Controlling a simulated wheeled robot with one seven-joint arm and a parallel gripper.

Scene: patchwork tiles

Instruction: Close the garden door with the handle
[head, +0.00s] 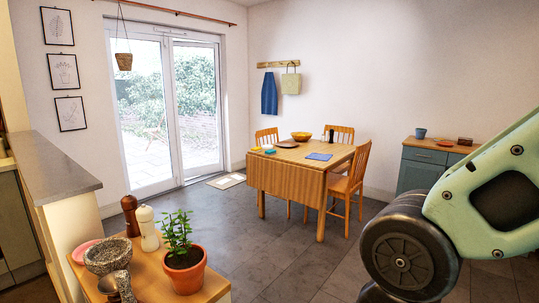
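The garden door (168,110) is a white-framed, two-panel glass door in the back wall, left of the middle of the head view. Trees and a paved patio show through its glass. I cannot make out its handle at this distance, and I cannot tell for sure whether either panel stands ajar. My gripper is not in view; only a pale green and black part of my arm shows at the right, far from the door.
A wooden dining table (283,178) with chairs stands right of the door. A small mat (226,181) lies by the door. A nearer wooden top (150,278) holds a potted plant (184,258), mills and a mortar. Grey floor is open between them.

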